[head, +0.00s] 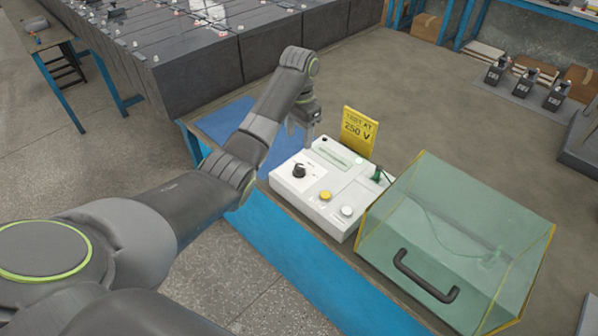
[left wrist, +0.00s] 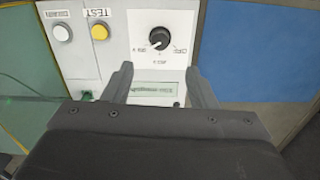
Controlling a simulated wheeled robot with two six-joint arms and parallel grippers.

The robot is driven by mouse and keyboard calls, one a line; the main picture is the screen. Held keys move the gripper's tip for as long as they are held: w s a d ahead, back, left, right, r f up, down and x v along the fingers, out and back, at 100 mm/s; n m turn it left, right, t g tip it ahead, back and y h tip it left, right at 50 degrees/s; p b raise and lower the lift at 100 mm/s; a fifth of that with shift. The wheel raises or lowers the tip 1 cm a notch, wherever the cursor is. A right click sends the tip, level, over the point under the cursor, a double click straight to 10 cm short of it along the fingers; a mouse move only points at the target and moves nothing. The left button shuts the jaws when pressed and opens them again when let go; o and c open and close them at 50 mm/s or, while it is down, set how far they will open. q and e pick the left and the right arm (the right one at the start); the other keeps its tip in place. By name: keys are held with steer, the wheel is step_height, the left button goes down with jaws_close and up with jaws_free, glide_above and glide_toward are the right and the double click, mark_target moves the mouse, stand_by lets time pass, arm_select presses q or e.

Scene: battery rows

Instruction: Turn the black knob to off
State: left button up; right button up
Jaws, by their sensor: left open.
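The black knob (head: 299,170) sits on the top left part of a white tester box (head: 325,209) on the blue bench. In the left wrist view the knob (left wrist: 160,38) has a white pointer mark and printed labels around it, too small to read surely. My left gripper (head: 303,128) is above the back edge of the box, behind the knob. Its two fingers (left wrist: 160,82) are apart and empty, pointing toward the knob without touching it. The box's display (left wrist: 158,90) shows between the fingers. My right gripper is not in view.
A yellow button (head: 326,195) and a white button (head: 347,211) are on the box. A yellow sign (head: 359,131) reading "TEST AT 250 V" stands behind it. A clear green-tinted cover (head: 470,225) with a black handle stands to the right. A blue mat (head: 226,122) lies left.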

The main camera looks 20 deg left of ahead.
mark_target(299, 167)
arm_select(q)
step_height(299, 167, down, 12)
steer(key=shift+f+p, duration=0.15)
steer(key=shift+p, duration=0.2)
steer(key=c, duration=1)
steer(key=shift+o, duration=0.2)
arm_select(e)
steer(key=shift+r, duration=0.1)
